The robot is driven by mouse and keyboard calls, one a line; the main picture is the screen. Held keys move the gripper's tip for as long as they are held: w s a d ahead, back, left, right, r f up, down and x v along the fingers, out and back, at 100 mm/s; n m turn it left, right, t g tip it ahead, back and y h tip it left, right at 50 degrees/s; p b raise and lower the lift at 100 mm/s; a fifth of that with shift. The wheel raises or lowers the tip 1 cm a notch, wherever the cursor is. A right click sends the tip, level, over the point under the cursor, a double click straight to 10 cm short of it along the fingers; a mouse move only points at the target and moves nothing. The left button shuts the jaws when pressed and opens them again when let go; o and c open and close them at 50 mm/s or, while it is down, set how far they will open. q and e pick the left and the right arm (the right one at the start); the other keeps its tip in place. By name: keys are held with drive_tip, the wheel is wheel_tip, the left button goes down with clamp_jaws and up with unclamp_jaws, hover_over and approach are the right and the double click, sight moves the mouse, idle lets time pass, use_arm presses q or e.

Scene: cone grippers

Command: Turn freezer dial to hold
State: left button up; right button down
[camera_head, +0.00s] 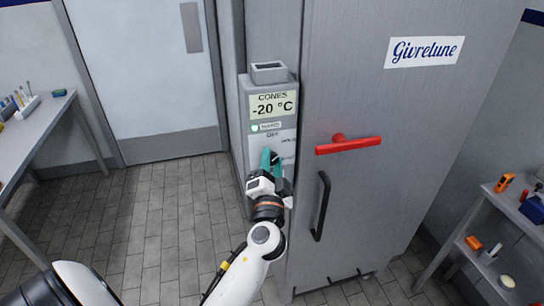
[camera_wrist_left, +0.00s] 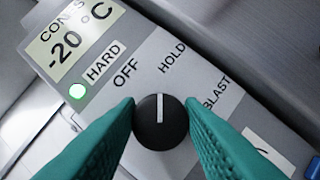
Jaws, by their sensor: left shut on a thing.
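The black round dial (camera_wrist_left: 160,128) sits on the grey control box (camera_head: 284,90) beside the freezer. Its white pointer line points straight up in the left wrist view, between the OFF label (camera_wrist_left: 125,72) and the HOLD label (camera_wrist_left: 173,58), closer to HOLD. The BLAST label (camera_wrist_left: 217,92) lies to the right. My left gripper (camera_wrist_left: 160,106) is shut on the dial, with one teal finger on each side. In the head view, my left gripper (camera_head: 270,160) hides much of the dial. My right gripper is not in view.
A display (camera_head: 274,104) reads -20 °C, and a green lamp (camera_wrist_left: 77,91) is lit beside HARD. The freezer door (camera_head: 420,130) has a red lever (camera_head: 348,145) and a black handle (camera_head: 321,205) to the right. Tables with small items stand at both sides.

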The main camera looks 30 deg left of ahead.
use_arm(q)
drive_tip(key=shift+m+h+p, duration=0.5)
drive_tip(key=shift+m+p, duration=0.25)
drive_tip(key=shift+m, duration=0.35)
drive_tip(key=o, duration=0.9)
drive_tip(key=shift+o, duration=0.2)
drive_tip(key=shift+s+d+f+b, duration=0.2)
drive_tip(key=shift+s+f+b, duration=0.05)
drive_tip(key=shift+s+b, duration=0.1)
drive_tip(key=b+v, duration=0.5)
drive_tip(key=v, duration=0.6)
drive_tip(key=shift+r+b, duration=0.15)
drive_tip(key=shift+b, duration=0.2)
